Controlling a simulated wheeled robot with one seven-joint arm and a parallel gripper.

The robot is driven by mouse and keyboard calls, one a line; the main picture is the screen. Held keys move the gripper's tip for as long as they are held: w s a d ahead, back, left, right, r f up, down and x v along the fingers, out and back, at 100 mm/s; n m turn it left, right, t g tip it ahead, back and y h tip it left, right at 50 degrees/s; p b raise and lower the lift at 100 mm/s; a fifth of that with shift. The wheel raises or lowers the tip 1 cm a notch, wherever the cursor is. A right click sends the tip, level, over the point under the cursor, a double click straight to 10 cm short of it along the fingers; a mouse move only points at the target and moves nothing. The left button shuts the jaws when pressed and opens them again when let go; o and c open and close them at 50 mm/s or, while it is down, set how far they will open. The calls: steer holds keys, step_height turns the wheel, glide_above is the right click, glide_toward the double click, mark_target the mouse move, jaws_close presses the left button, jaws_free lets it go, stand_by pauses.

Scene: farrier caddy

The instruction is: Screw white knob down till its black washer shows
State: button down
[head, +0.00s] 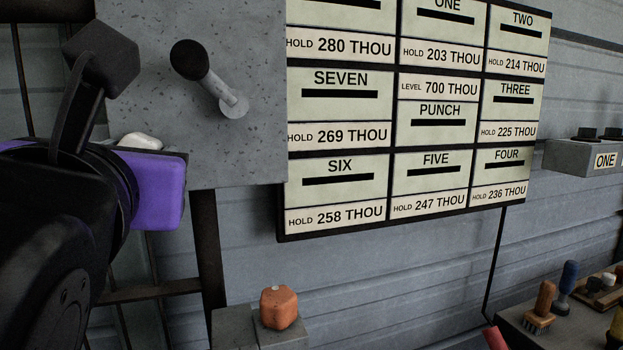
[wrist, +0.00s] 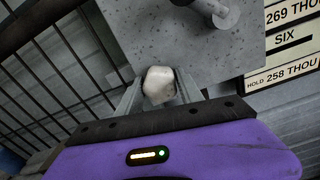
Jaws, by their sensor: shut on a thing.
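The white knob (wrist: 158,82) is a rounded, faceted piece at the lower edge of the grey speckled panel (wrist: 175,45). In the wrist view it sits between the two grey fingers of my gripper (wrist: 159,92), which is shut on it. In the head view only the top of the knob (head: 140,140) shows above my gripper's purple body. The side of the knob toward the panel is hidden, and I cannot make out a black washer in either view.
A lever with a black grip (head: 188,60) sticks out of the panel above the knob. A board of labelled slots (head: 340,135) hangs to the right. An orange knob (head: 279,308) stands on a grey block below. Brushes (head: 541,305) lie at the lower right.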

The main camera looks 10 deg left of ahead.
steer(key=shift+r, duration=0.1)
steer(key=shift+m, duration=0.3)
steer(key=m+b, duration=0.1)
steer(key=b, duration=0.1)
steer(key=shift+a+f+b, duration=0.1)
steer(key=shift+f+b, duration=0.1)
steer(key=shift+b, duration=0.1)
steer(key=m, duration=0.1)
steer(key=m+b, duration=0.1)
steer(key=m, duration=0.1)
steer(key=shift+r, duration=0.25)
steer(key=c, duration=0.9)
jaws_free()
